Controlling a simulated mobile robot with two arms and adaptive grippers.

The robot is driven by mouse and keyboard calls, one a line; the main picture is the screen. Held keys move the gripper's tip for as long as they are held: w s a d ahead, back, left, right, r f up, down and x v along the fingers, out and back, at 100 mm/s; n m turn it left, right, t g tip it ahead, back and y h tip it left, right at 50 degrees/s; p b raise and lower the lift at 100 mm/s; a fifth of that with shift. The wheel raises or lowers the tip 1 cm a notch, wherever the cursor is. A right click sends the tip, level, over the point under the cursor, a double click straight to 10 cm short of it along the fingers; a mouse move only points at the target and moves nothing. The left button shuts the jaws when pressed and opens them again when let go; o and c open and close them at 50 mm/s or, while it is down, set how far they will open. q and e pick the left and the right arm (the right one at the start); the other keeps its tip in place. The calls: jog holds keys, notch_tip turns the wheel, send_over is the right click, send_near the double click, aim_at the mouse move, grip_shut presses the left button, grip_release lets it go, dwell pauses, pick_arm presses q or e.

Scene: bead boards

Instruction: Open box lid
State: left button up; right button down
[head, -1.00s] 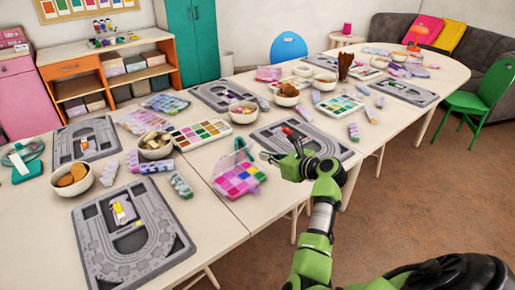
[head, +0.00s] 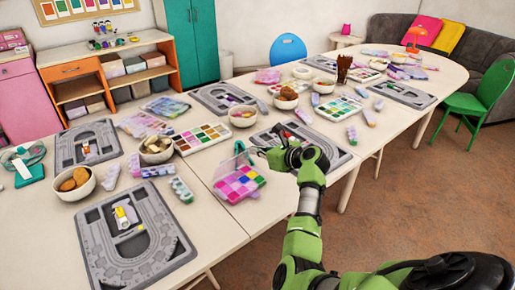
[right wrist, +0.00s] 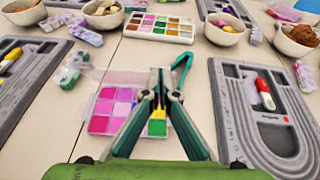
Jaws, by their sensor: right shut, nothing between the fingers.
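The bead box (head: 238,184) sits on the near table and has pink, purple and other coloured compartments. It also shows in the right wrist view (right wrist: 112,110), partly hidden behind my fingers. A clear panel, seemingly its lid (right wrist: 128,76), shows at its far side; its exact angle is hard to tell. A teal looped handle (right wrist: 182,68) rises beside it. My right gripper (right wrist: 160,80) is shut and empty, above the box's right part in the wrist view. In the head view my right gripper (head: 262,151) is just right of the teal handle. My left gripper is not in view.
Grey bead boards (head: 130,240) lie on both sides of the box. A paint-like colour tray (head: 203,138) and bowls (head: 156,150) stand behind it. Patterned blocks (head: 181,190) lie to its left. A little bare table shows in front of the box.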

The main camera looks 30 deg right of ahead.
jog(key=shift+w+a+r+g+h+p, duration=0.1)
jog(key=shift+w+r+g+p, duration=0.55)
jog(key=shift+p, duration=1.1)
jog(key=shift+w+a+r+g+h+p, duration=0.15)
jog(key=shift+w+r+g+p, duration=0.35)
jog(key=shift+p, duration=1.2)
jog(key=shift+w+a+r+g+h+p, duration=0.1)
jog(key=shift+w+r+g+p, duration=0.35)
jog(key=shift+w+p, duration=0.9)
jog(key=shift+a+f+p, duration=0.1)
jog(key=shift+f+p, duration=0.1)
jog(key=shift+p, duration=0.4)
jog(key=shift+w+a+f+g, duration=0.1)
jog(key=shift+w+g, duration=0.2)
jog(key=shift+w, duration=0.35)
jog(key=shift+s, duration=0.1)
